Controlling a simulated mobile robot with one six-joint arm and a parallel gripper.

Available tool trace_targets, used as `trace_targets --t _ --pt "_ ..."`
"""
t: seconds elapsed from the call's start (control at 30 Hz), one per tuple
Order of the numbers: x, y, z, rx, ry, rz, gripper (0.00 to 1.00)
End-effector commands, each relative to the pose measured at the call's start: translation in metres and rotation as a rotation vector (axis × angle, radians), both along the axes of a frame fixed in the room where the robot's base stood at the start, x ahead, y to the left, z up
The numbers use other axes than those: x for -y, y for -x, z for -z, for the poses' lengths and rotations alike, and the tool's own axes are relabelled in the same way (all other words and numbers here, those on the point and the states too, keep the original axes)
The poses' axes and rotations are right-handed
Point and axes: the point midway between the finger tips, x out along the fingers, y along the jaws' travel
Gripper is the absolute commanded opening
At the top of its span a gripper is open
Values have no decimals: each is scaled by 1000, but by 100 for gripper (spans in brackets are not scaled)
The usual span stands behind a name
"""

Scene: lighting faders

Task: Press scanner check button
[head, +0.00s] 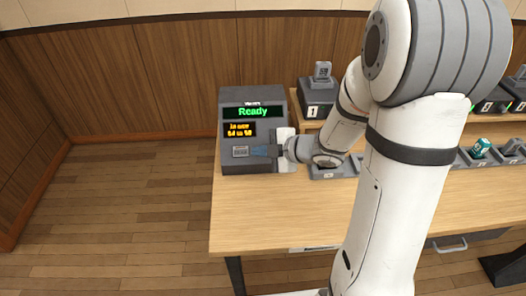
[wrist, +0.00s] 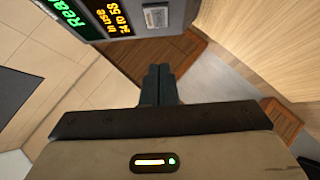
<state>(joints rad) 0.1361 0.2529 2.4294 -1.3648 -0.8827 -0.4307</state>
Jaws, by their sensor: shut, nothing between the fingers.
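The scanner (head: 229,165) is a dark grey box at the left end of the wooden table. Its green screen reads "Ready", and orange lines below begin "In use". A small light grey labelled button (head: 240,151) sits low on its front; it also shows in the wrist view (wrist: 156,17). My gripper (head: 256,151) is shut and empty, just right of the button in the head view. In the wrist view its dark fingertips (wrist: 159,69) point toward the button, with a visible gap between. The button's label is too small to read.
The wooden table (head: 270,230) has clear room in front of the scanner. A grey numbered block (head: 318,102) stands on a shelf right of it. Grey trays with a teal item (head: 479,148) lie further right. My arm hides the table's middle.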

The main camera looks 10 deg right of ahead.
Motion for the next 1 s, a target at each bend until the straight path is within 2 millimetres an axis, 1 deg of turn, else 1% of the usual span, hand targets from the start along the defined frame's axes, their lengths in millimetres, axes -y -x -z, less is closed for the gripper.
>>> trace_targets --t 0.03,0.27,0.4,0.6,1.0 --pt "-10 -5 9 -3 1 -5 0" --pt "-44 -31 33 -3 1 -3 0" --pt "-40 -46 46 -3 1 1 0" --pt "-39 -57 56 -1 2 3 0" --pt "-38 -59 58 0 1 3 0"
